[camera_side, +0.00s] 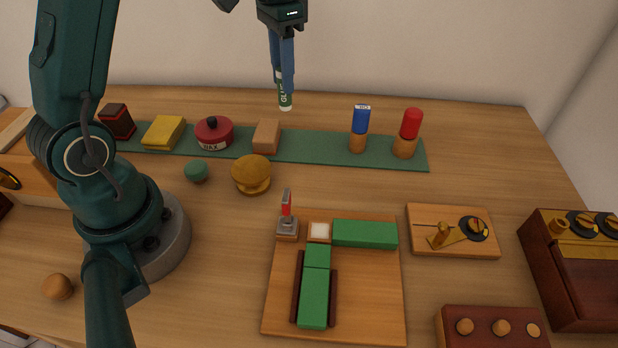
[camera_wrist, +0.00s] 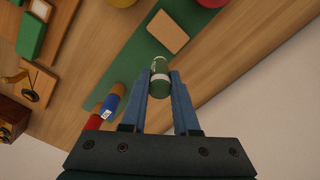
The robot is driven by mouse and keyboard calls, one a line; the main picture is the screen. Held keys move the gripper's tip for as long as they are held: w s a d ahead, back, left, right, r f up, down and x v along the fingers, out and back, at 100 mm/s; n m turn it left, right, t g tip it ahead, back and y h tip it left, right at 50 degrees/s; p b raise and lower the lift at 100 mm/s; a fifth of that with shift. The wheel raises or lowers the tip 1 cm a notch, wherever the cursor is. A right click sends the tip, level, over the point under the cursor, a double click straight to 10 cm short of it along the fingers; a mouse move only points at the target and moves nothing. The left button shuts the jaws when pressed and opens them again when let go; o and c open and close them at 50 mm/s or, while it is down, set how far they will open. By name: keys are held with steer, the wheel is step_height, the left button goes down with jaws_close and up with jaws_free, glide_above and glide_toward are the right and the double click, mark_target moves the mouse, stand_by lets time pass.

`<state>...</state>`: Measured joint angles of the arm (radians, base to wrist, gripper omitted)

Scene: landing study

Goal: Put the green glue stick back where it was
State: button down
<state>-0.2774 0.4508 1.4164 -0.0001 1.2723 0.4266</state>
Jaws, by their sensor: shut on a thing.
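My gripper (camera_side: 283,80) is shut on the green glue stick (camera_side: 285,101), which has a white band and hangs upright in the air at the back of the table. In the wrist view the glue stick (camera_wrist: 160,63) sits between the blue fingertips (camera_wrist: 162,84). A green strip (camera_side: 310,148) runs along the back of the table below it. On the strip stand a tan block (camera_side: 267,135), a blue-topped stick (camera_side: 360,128) and a red-topped stick (camera_side: 408,132). Bare strip shows between the block and the blue-topped stick.
A red tin (camera_side: 214,133), a yellow block (camera_side: 164,133) and a dark red box (camera_side: 117,121) stand further left on the strip. In front are a brass-coloured knob (camera_side: 252,174), a green knob (camera_side: 196,171) and a wooden board with green blocks (camera_side: 365,293).

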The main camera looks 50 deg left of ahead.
steer(key=shift+w+d+f, duration=0.45)
steer(key=shift+d+f, duration=0.35)
steer(key=shift+f, duration=0.4)
steer(key=shift+w+d+f, duration=0.5)
steer(key=shift+d+f, duration=0.25)
steer(key=shift+f, duration=0.5)
steer(key=shift+w+d+f, duration=0.45)
steer(key=shift+d+f, duration=0.35)
steer(key=shift+f, duration=0.4)
steer(key=shift+f, duration=0.1)
steer(key=c, duration=0.7)
jaws_free()
steer(key=shift+o, duration=0.2)
